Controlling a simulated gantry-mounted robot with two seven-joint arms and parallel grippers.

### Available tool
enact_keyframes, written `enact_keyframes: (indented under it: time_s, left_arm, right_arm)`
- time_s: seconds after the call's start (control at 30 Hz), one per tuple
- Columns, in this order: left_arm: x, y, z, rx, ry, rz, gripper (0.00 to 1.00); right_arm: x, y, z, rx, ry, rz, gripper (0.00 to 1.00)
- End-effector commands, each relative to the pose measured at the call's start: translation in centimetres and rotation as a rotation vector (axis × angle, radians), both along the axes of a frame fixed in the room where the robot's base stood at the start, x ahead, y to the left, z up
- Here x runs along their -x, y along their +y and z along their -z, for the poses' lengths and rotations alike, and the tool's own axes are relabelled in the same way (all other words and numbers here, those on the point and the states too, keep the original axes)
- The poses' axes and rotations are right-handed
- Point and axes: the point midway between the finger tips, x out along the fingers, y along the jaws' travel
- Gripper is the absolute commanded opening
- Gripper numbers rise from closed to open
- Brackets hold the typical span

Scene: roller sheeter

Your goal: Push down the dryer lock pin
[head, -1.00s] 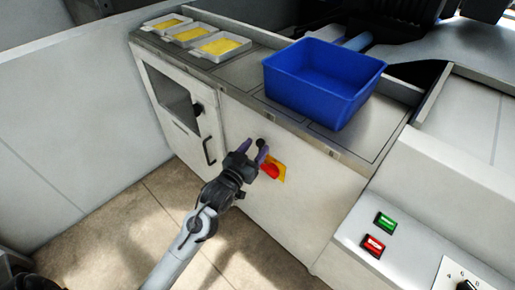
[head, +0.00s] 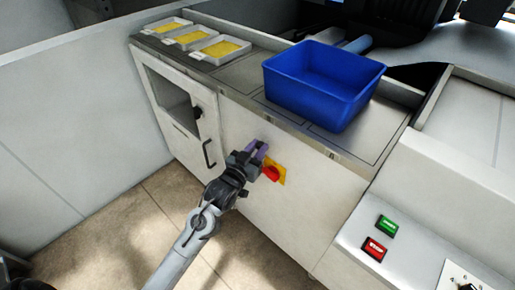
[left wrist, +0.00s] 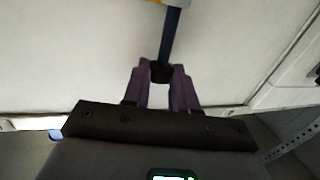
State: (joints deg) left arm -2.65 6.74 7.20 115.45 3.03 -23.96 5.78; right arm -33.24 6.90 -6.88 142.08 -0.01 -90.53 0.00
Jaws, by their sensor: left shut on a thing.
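The dryer lock pin is a small dark knob on the white front panel (head: 290,225) of the dryer. In the head view my left gripper's fingers hide most of it. My left gripper (head: 257,150) reaches up to the panel, just above and left of the red and yellow switch. In the left wrist view its purple fingers are shut on the black knob (left wrist: 162,72), one on each side. A dark bar (left wrist: 171,38) runs from the knob toward the top of that view; I cannot tell whether it is pin or shadow. My right gripper is out of view.
A red and yellow rotary switch (head: 272,173) sits close to the gripper's right. The dryer door (head: 180,125) with a black handle is to the left. A blue bin (head: 315,95) and several trays of yellow stuff (head: 221,48) stand on top. Green (head: 387,225) and red (head: 374,250) buttons are at right.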

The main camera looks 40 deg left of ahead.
Motion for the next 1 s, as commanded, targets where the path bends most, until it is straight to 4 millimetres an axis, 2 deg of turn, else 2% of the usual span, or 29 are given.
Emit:
enact_keyframes:
  time_s: [0.17,0.4,0.5,0.8,0.83,0.97,1.0]
  left_arm:
    - [0.0,0.0,0.3,0.0,0.002,0.0,0.0]
    - [0.0,0.0,4.4,0.001,0.006,0.001,0.0]
    - [0.0,0.0,5.4,0.0,0.002,0.001,0.0]
    - [0.0,0.0,5.9,0.001,0.007,0.0,0.0]
    - [0.0,0.0,6.0,0.001,0.007,0.0,0.31]
    - [0.0,0.0,5.9,0.001,0.005,0.0,0.51]
    - [0.0,0.0,5.8,0.001,0.004,0.0,0.53]
  right_arm:
    - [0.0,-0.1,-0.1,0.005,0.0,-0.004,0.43]
    - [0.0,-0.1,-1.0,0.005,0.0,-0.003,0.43]
    - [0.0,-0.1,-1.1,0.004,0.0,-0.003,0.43]
    - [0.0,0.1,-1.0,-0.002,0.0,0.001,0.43]
    - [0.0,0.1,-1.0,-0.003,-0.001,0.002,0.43]
    - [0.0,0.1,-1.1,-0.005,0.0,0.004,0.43]
    - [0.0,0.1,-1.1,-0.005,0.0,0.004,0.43]
